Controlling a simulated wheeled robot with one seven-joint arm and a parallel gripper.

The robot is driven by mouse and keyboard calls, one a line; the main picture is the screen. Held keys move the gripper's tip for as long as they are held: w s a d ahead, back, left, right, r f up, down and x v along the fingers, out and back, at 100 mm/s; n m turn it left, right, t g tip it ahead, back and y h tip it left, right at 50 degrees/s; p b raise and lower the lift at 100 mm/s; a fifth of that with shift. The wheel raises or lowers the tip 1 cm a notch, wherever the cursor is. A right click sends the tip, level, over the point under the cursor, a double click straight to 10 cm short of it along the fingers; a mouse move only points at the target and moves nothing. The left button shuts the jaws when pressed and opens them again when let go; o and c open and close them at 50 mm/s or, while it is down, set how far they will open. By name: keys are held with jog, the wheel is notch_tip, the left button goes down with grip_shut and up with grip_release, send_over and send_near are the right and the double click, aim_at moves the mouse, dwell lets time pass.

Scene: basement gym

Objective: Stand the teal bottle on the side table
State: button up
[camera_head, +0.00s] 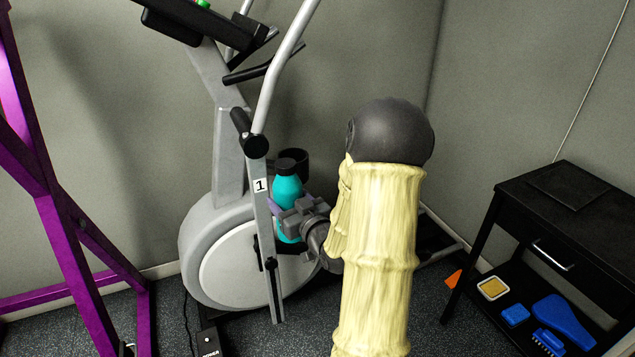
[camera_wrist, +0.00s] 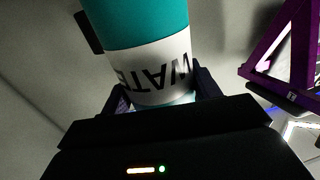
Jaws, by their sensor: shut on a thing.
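A white label with dark letters shows on the bottle in the wrist view (camera_wrist: 150,65). My gripper (camera_head: 291,216) is shut on the bottle, with a finger on each side of the label in the wrist view (camera_wrist: 160,95). The machine's grey lever hides part of the bottle's left side. The black side table (camera_head: 535,199) stands at the right, well apart from the bottle. A dark flat item lies on its top.
Blue brushes (camera_head: 563,318) and an orange wedge (camera_head: 453,279) are low by the table. A purple frame (camera_head: 60,215) stands left.

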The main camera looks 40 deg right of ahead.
jog(key=w+a+f+n+y, duration=0.2)
jog(key=a+f+y, duration=0.1)
jog(key=a+f, duration=0.6)
jog(key=w+a+f+n+y, duration=0.2)
jog(key=a+f+y, duration=0.1)
jog(key=a+f, duration=0.6)
jog(key=shift+a+f+g, duration=0.25)
jog(key=shift+a+g, duration=0.05)
jog(key=shift+a, duration=0.9)
jog(key=shift+w, duration=0.1)
